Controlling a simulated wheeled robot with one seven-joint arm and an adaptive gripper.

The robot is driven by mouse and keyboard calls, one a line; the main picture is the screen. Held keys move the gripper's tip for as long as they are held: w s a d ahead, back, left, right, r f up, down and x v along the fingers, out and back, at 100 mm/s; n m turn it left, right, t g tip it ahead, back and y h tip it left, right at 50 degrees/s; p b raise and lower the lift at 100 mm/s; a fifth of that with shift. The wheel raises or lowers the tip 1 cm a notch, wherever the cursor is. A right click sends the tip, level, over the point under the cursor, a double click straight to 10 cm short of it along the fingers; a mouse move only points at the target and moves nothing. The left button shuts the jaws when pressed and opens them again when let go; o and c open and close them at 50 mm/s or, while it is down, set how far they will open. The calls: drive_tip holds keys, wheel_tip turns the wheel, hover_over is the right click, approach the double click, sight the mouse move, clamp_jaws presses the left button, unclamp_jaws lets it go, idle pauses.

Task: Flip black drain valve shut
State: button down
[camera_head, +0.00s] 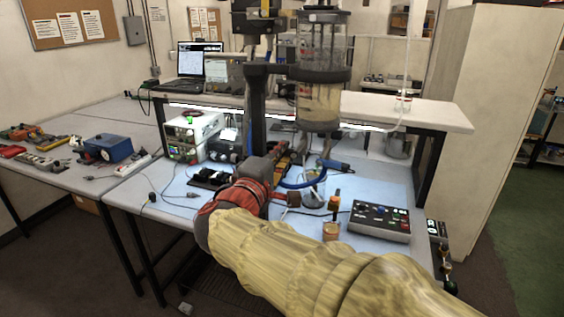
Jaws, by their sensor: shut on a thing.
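The clear sealed cylinder (322,45) stands upright above the blue bench top, with dark bands and a tan lower section. My gripper (284,160) reaches in from below, at the left under the cylinder's lower end. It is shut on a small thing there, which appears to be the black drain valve. The valve's handle is hidden behind the gripper and too small to make out, so I cannot tell its angle. A grey pipe hangs under the cylinder, with a blue hose (294,184) curving below it.
A dark upright post (257,100) stands close behind my gripper. A grey control box (379,220) lies to the right, beside an orange-handled tool (334,203) and a copper-coloured cylinder (330,231). Instruments (192,135) stand at left. The blue bench top (160,185) has free room at its left front.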

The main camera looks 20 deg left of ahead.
drive_tip(key=c, duration=1.8)
unclamp_jaws()
drive_tip(key=shift+c, duration=0.2)
drive_tip(key=s, duration=1.2)
drive_tip(key=shift+a, duration=0.45)
